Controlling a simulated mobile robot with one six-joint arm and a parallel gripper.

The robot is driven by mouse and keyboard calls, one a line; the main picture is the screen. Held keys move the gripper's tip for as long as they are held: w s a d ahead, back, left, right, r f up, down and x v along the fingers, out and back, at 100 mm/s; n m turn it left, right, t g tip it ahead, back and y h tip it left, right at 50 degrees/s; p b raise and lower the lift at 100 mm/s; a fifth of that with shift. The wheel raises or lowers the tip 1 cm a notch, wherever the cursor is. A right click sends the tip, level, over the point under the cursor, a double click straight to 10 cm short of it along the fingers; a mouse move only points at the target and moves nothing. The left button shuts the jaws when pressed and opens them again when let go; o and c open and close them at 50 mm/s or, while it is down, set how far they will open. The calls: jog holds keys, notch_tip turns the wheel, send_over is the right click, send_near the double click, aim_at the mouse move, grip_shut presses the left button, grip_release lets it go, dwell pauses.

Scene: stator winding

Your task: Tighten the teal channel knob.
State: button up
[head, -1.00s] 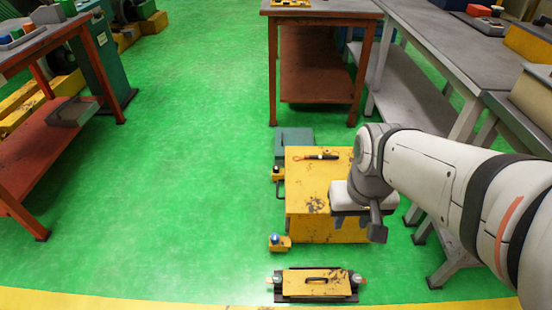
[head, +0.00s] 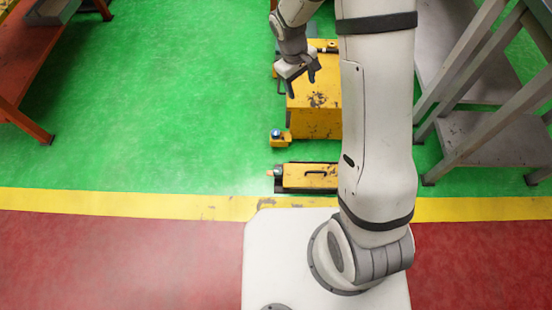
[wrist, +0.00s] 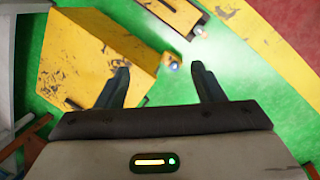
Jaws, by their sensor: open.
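No knob reads clearly as teal. A small blue-topped knob (head: 276,133) sits on a little yellow block (head: 282,142) beside the yellow box's near left corner. A small pale-blue knob also shows in the wrist view (wrist: 175,66), between my fingers in the picture and apart from them. My gripper (head: 302,82) is open and empty, above the left part of the yellow box in the head view. Its two dark fingers also show in the wrist view (wrist: 159,72).
The large yellow box (head: 315,113) stands on the green floor. A low yellow plate with a black handle (head: 308,177) lies in front, partly hidden by my arm. Grey table legs (head: 470,95) stand right. Open green floor (head: 160,120) lies left.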

jog(key=w+a+f+n+h, duration=0.1)
jog(key=w+a+f+n, duration=0.1)
jog(key=f, duration=0.5)
jog(key=w+a+f+n, duration=0.1)
jog(key=a+f, duration=0.2)
jog(key=f, duration=0.5)
jog(key=n+h+b, duration=0.1)
jog(key=n+b, duration=0.2)
jog(key=n, duration=0.3)
send_near(277, 171)
jog(key=b+x, duration=0.1)
jog(key=x, duration=0.7)
jog(key=shift+d+f+b, duration=0.15)
jog(key=shift+f+b, duration=0.15)
jog(key=shift+b, duration=0.05)
jog(key=shift+c, duration=0.3)
jog(key=c, duration=0.9)
